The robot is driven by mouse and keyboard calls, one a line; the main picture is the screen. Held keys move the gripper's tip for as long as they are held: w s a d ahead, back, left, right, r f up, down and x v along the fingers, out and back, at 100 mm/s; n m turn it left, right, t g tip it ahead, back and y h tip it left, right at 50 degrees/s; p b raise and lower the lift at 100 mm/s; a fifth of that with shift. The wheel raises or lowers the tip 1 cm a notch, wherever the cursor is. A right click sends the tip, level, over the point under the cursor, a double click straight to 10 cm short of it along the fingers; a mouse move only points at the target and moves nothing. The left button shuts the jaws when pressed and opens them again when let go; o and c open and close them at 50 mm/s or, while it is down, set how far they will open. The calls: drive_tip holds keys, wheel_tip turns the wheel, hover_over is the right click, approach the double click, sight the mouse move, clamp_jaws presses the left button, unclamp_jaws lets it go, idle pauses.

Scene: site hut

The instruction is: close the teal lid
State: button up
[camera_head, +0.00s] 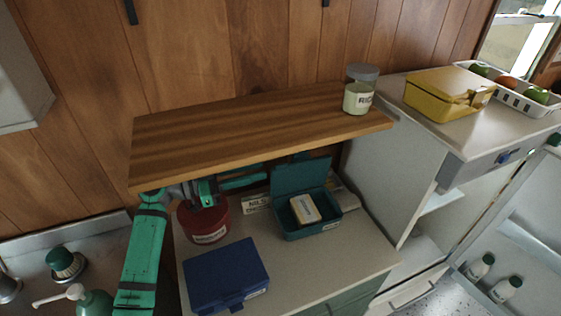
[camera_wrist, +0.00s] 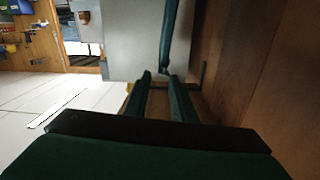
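A teal box (camera_head: 312,231) stands on the counter under the wooden shelf. Its teal lid (camera_head: 301,174) is raised, standing up at the box's back edge. A pale labelled block (camera_head: 304,209) lies inside. My gripper (camera_head: 264,180) is under the shelf, behind the red pot and just left of the lid; the shelf and pot partly hide my arm. In the wrist view my gripper (camera_wrist: 161,76) has its two fingers apart with nothing between them. The lid (camera_wrist: 170,35) shows there nearly edge-on, just beyond the fingertips; contact cannot be told.
The wooden shelf (camera_head: 240,125) hangs low overhead, bearing a rice jar (camera_head: 359,92). The red pot (camera_head: 203,222) and a closed blue box (camera_head: 224,276) stand left of the teal box. A white labelled item (camera_head: 256,203) lies behind. Counter right of the blue box is bare.

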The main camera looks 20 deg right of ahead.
sight(275, 166)
drive_tip(key=d, duration=0.8)
drive_tip(key=shift+s+d, duration=0.1)
drive_tip(key=shift+d, duration=0.25)
